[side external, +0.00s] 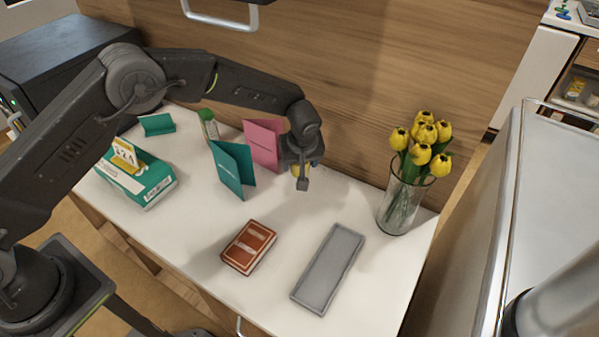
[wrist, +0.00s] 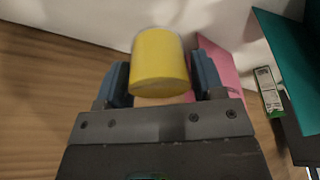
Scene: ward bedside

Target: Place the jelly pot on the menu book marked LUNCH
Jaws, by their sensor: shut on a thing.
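My gripper (side external: 301,176) is at the back of the white bedside top, beside the pink card. In the wrist view my gripper (wrist: 160,82) has its two blue fingers shut on a plain yellow cylinder (wrist: 160,60), which looks like the jelly pot. In the side view it is mostly hidden by my gripper. A red-brown book (side external: 249,247) with a pale label band lies flat at the front middle, in front of the gripper. Its lettering is too small to read, so I cannot tell whether it says LUNCH. Nothing lies on its cover.
A teal folded card (side external: 232,168) and a pink folded card (side external: 262,143) stand upright left of my gripper. A flat grey tray (side external: 328,270) lies right of the book. A glass vase (side external: 401,205) of yellow tulips stands at right. A teal-white box (side external: 146,183) is at left.

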